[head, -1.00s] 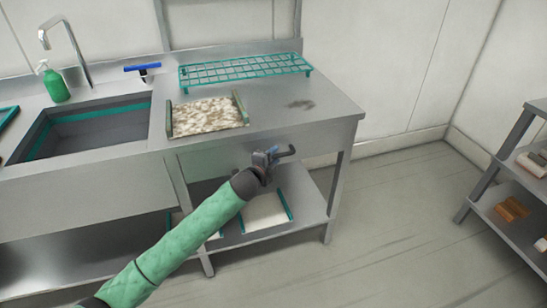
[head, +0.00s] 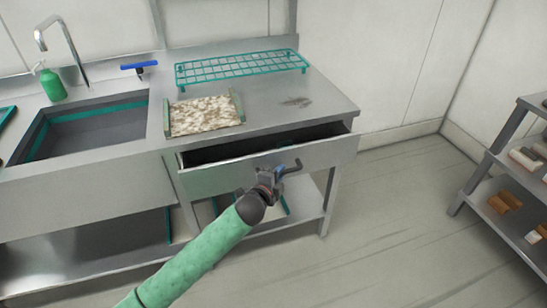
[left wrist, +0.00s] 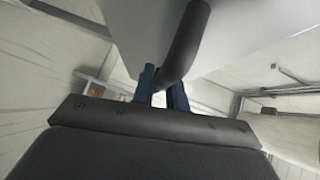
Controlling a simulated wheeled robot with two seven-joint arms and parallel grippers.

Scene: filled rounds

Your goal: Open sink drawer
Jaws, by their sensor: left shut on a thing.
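The sink drawer (head: 325,153) is a grey metal drawer under the right end of the steel counter. It is partly open, with a dark gap showing above its front. Its dark bar handle (head: 292,168) sticks out from the drawer front, and the handle also shows large in the left wrist view (left wrist: 188,38). My left gripper (head: 277,174) is shut on the handle, with its blue fingers (left wrist: 162,88) on either side of the bar. The inside of the drawer is mostly hidden in shadow. My right gripper is not in view.
A sink basin (head: 85,135), green soap bottle (head: 52,85), blue squeegee (head: 139,67), speckled board (head: 204,114) and teal wire rack (head: 240,68) are on the counter. A shelf rack (head: 510,205) stands at the right. The floor between (head: 400,220) is clear.

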